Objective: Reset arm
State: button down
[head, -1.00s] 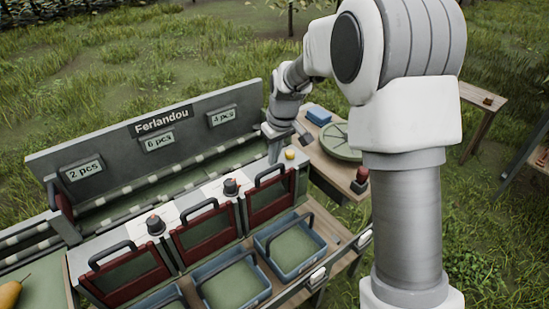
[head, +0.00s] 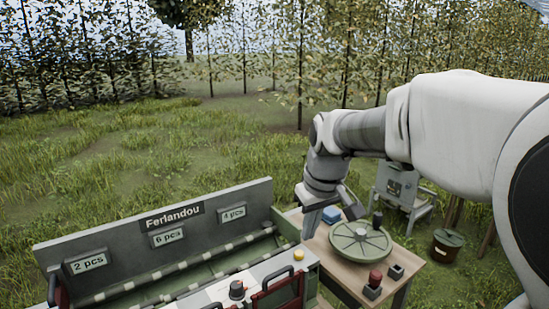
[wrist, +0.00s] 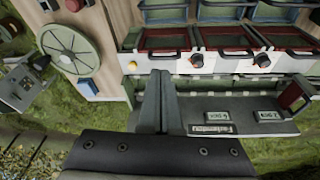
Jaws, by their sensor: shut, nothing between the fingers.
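My gripper (head: 311,224) points down near the right end of the grey-green sorting machine labelled Ferlandou (head: 160,226), left of a round green disc (head: 361,245). Its fingers are together and empty. In the wrist view my gripper (wrist: 161,76) shows as two dark fingers side by side, in front of the machine's sign panel. Nothing is held. My arm reaches in from the right side of the head view.
The wooden table (head: 345,284) carries the disc, a blue block (head: 332,214), and a red knob (head: 374,279). A yellow button (head: 299,255) sits on the machine. A chair (head: 400,195) and a pot (head: 446,245) stand behind. Grass is open at left.

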jog(key=s+d+m+t, duration=0.1)
jog(key=s+d+m, duration=0.1)
jog(key=s, duration=0.8)
jog(key=s+d+m+t+h, duration=0.1)
jog(key=s+d, duration=0.3)
jog(key=s, duration=0.7)
jog(key=shift+d+m+t, duration=0.15)
jog(key=shift+m+t, duration=0.15)
jog(key=shift+m, duration=0.6)
